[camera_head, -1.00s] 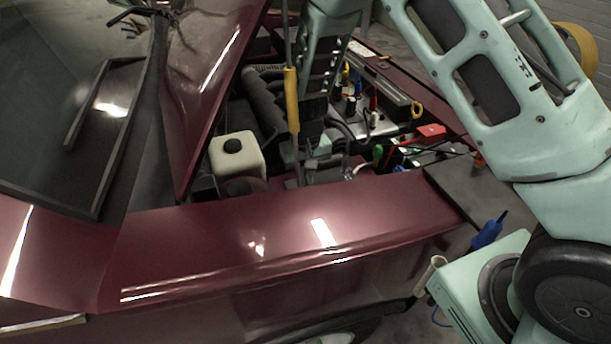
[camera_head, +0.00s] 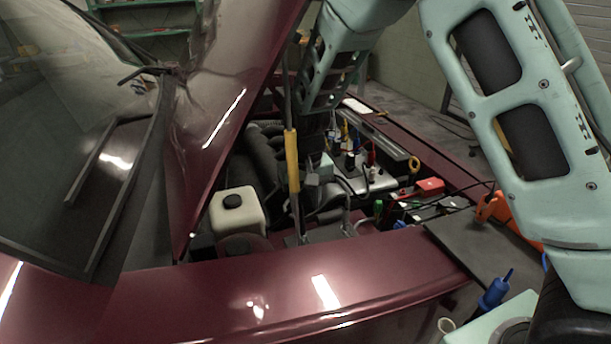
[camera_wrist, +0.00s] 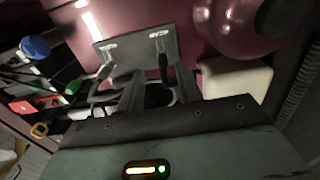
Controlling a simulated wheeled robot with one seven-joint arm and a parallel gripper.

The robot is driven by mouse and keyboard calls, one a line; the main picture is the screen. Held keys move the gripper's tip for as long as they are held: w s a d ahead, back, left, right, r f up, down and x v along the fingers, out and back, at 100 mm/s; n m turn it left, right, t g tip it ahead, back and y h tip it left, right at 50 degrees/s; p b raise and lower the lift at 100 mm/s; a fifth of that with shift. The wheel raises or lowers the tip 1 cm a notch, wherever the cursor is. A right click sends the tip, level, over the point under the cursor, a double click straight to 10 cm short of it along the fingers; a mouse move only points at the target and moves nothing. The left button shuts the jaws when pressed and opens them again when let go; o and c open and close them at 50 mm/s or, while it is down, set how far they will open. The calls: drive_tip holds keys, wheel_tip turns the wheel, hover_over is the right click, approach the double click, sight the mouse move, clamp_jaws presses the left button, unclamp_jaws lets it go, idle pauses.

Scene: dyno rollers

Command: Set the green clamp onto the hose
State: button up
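In the head view my gripper is partly hidden among engine parts. A dark ribbed hose (camera_head: 262,160) lies left of it; I cannot tell whether it is the task's hose.
A yellow-sleeved strut (camera_head: 292,162) stands close left of my arm. A white reservoir (camera_head: 238,212) sits left of it. The raised maroon hood (camera_head: 235,90) and the maroon fender (camera_head: 290,285) border the bay. A red box (camera_head: 430,187) and a blue bottle (camera_head: 494,292) are to the right.

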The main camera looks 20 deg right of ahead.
wheel_tip(320, 180, up, 8)
drive_tip(key=shift+f, duration=0.15)
idle(0.5)
